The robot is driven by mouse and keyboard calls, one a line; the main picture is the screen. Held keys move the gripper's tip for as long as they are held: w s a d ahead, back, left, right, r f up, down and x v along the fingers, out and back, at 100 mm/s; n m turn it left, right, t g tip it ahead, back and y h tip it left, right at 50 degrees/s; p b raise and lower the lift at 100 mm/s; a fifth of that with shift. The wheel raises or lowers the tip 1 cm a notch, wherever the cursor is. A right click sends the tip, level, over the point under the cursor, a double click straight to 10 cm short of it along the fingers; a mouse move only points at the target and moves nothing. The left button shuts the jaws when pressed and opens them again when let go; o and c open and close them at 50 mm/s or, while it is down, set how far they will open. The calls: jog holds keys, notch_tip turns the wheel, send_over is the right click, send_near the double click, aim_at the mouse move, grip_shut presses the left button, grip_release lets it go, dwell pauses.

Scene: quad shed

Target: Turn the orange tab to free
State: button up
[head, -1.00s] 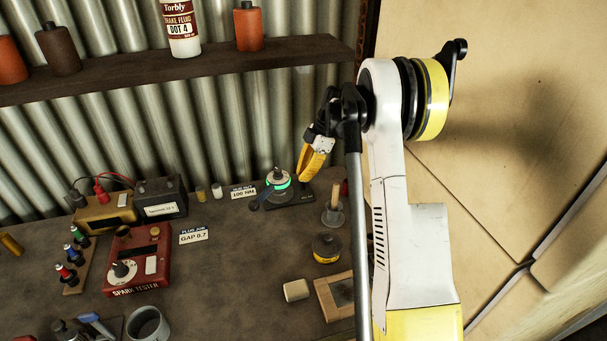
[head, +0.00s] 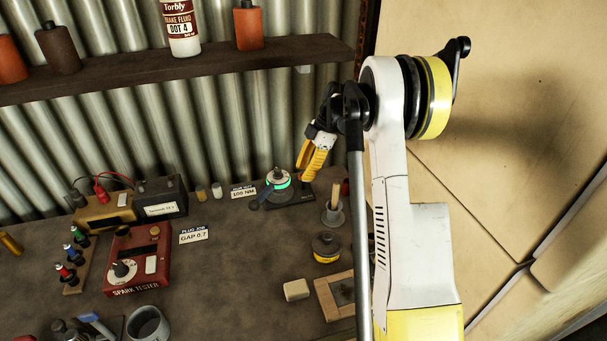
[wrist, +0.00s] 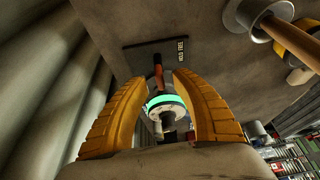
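The device with a glowing green ring (head: 278,184) stands on a dark base plate (head: 296,198) at the back of the bench. In the wrist view, the device (wrist: 166,101) shows between my fingers, and the orange tab (wrist: 158,74) points away from it over the dark plate (wrist: 150,57). Small white lettering on the plate seems to read "HOLD" and "FREE"; which word the tab points at is unclear. My gripper (head: 306,168) is above and right of the device in the head view. Its yellow fingers (wrist: 162,84) are apart and empty. I see no contact with the tab.
A cup with a wooden-handled tool (head: 333,212) and a yellow-and-black tin (head: 326,247) stand right of the plate. A "100 NM" card (head: 243,192) is left of the device. The corrugated wall (head: 240,130) is close behind; a shelf (head: 200,68) runs above.

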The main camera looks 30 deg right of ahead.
jog(key=v, duration=0.6)
jog(key=shift+r, duration=0.2)
jog(key=shift+d, duration=0.1)
